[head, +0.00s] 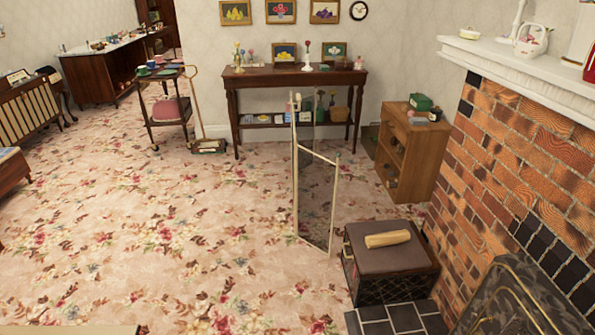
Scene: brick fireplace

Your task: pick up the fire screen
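What looks like the fire screen (316,195) stands upright on the carpet near the middle of the head view. It has thin pale frame edges and a dark see-through panel, and it is seen at a steep angle. Its tall left post reaches up in front of the side table, and its lower right edge is close to a dark box. I cannot tell if it touches the box. Neither of my grippers is in view.
The dark box (395,258) with a log (387,239) on its lid stands right of the screen, by the brick fireplace (515,165). A wooden cabinet (420,150) and a side table (255,82) are behind. The floral carpet (150,240) is open at left.

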